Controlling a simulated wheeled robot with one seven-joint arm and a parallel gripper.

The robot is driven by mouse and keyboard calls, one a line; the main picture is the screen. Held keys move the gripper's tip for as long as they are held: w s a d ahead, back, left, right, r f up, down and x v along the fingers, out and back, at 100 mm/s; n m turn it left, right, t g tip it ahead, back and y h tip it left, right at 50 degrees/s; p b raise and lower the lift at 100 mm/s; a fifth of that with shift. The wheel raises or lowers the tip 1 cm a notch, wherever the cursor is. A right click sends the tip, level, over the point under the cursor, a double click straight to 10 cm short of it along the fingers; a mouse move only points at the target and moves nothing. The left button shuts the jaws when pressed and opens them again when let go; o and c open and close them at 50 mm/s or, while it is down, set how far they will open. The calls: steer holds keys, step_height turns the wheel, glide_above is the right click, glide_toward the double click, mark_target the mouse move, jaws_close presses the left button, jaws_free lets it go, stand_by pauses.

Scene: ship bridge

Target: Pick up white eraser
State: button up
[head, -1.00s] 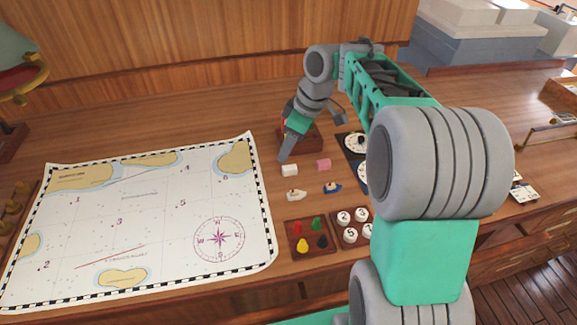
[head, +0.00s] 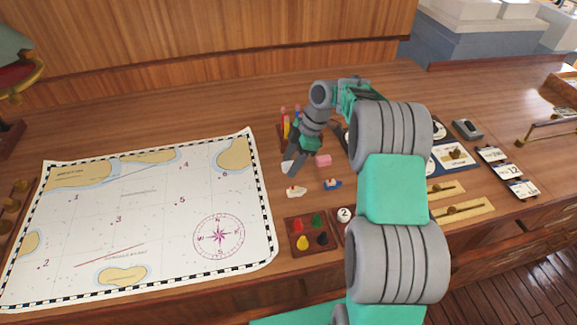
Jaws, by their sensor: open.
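The white eraser (head: 286,167) lies on the wooden desk just right of the chart, partly hidden behind a finger of my gripper. My gripper (head: 313,161) is open and points down over this spot. Its near-left finger covers part of the white eraser, and its other finger is to the right, behind the pink block. I cannot tell whether the finger touches the eraser. No object shows held in the jaws.
A pink block (head: 323,160) lies close right of the white eraser. A white boat piece (head: 296,192) and a blue boat piece (head: 332,185) lie in front. A holder with coloured sticks (head: 286,127) stands behind. The chart (head: 150,215) covers the left desk.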

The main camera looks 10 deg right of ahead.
steer(key=shift+c, duration=0.6)
jaws_close()
steer(key=shift+r, duration=0.1)
steer(key=shift+r+b, duration=0.35)
steer(key=shift+r, duration=0.25)
steer(key=s+r+b, duration=0.3)
steer(key=s+r, duration=0.8)
steer(key=s, duration=0.3)
steer(key=shift+r, duration=0.35)
steer(key=c, duration=0.5)
jaws_free()
steer(key=shift+c, duration=0.2)
jaws_close()
